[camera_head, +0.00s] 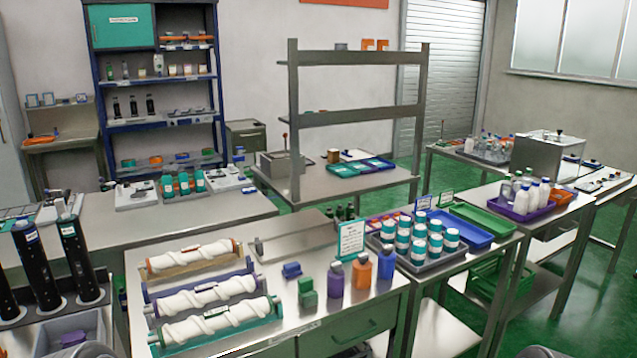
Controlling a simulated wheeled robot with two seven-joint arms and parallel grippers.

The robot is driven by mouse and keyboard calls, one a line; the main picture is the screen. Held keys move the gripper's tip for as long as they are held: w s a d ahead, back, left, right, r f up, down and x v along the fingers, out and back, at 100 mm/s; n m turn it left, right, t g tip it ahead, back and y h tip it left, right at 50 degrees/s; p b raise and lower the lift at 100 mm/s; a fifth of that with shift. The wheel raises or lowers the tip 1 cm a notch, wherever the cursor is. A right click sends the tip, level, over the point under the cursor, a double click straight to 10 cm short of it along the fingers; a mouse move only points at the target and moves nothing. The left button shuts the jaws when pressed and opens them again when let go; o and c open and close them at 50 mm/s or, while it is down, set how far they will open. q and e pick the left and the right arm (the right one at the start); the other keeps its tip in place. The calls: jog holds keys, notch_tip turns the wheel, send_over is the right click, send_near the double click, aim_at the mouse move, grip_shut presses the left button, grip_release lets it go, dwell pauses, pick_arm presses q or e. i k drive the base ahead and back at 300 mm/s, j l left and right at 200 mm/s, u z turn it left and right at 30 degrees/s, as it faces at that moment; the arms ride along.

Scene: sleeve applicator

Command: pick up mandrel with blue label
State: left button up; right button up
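Several tall black cylinders that look like mandrels stand upright in a dark rack at the far left of the head view. The left of the two clearest, a black cylinder (38,268), carries a small pale label with a bluish tint near its top. The other black cylinder (77,255) has a pale label near its top. A third is partly cut off at the left edge. The labels are too small to tell their colours surely. Neither gripper shows; only rounded grey parts, perhaps of my arms, show at the bottom edge. Nothing is seen held.
White spiral-wrapped rolls (208,291) lie in coloured cradles on the near steel table (310,325). Coloured bottles and a sign (350,240) stand beside them. A grey tray (412,268) holds several teal-banded jars. A grey bin (45,335) sits below the black cylinders.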

aim_at(25, 236)
jog(key=u, duration=0.45)
jog(key=i+u, duration=0.1)
jog(key=u, duration=0.85)
jog(key=i+u, duration=0.1)
jog(key=u, duration=0.8)
